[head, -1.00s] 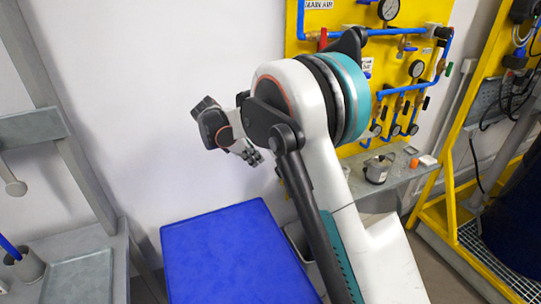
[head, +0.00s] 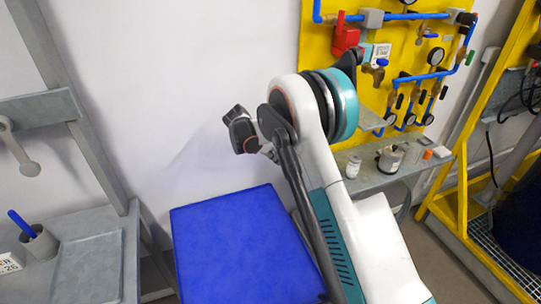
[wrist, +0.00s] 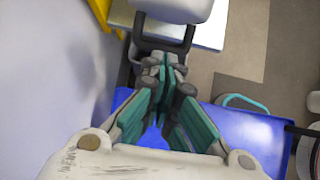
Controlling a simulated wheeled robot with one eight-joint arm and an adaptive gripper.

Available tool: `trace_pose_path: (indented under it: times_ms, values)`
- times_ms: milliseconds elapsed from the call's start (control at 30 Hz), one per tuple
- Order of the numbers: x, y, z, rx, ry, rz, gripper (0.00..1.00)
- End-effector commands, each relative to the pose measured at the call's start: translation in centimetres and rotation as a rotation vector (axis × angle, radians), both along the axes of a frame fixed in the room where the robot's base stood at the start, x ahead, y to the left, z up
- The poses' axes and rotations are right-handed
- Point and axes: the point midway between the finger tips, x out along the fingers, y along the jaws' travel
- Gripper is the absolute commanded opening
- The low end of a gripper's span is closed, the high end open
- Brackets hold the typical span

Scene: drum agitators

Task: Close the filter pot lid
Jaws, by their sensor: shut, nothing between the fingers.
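A small grey pot-like vessel (head: 390,160) stands on the grey shelf under the yellow panel in the head view. It may be the filter pot; it is too small to make out how its lid sits. My gripper (wrist: 166,78) shows in the wrist view with its teal fingers together and nothing between them. In the head view my gripper (head: 268,153) hangs above the back of a blue surface, left of the shelf and well apart from the vessel. It is partly hidden behind my arm.
The blue flat-topped surface (head: 240,245) lies below my arm and is bare. A white bottle (head: 353,167) and an orange-capped item (head: 427,154) flank the vessel on the shelf. The yellow panel (head: 315,80) carries blue pipes and gauges. A yellow frame (head: 462,190) stands right.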

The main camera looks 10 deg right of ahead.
Motion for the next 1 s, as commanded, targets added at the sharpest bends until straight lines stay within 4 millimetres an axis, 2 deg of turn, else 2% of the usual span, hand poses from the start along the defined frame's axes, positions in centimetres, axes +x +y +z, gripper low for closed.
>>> trace_pose_path:
  times_ms: [100,267,1000]
  values:
    - [0.2,-1.5,0.7,0.0,0.0,-0.003,0.0]
    - [0.4,-2.4,1.1,0.0,0.0,-0.001,0.0]
    - [0.6,-3.0,1.9,0.056,0.011,-0.001,0.0]
